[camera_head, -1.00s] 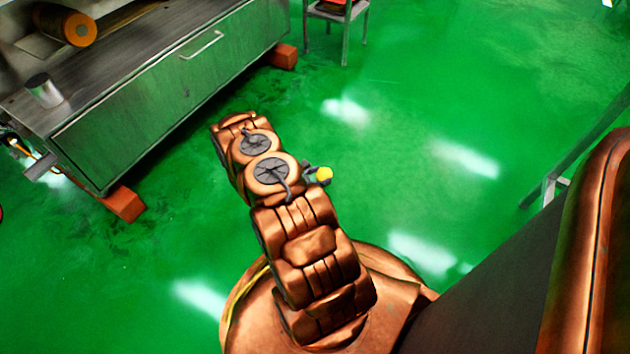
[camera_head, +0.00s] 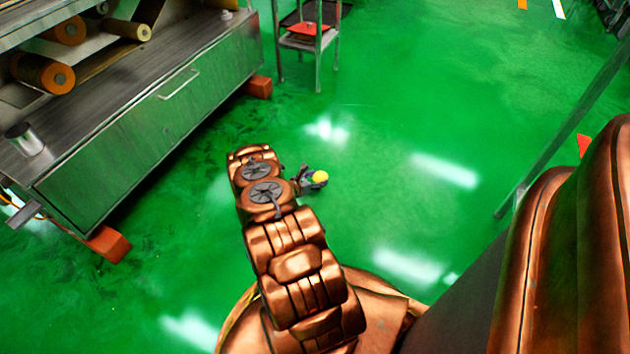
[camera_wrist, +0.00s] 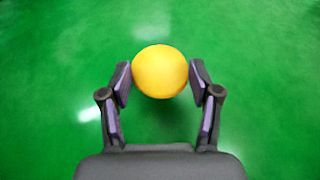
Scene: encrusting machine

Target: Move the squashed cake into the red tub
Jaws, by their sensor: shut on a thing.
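A long steel machine (camera_head: 150,120) with rollers and orange feet stands at the left. The metal stand (camera_head: 318,65) is at the top middle. A grey rail (camera_head: 570,130) slants across the right. The green floor (camera_head: 400,120) between them is clear.

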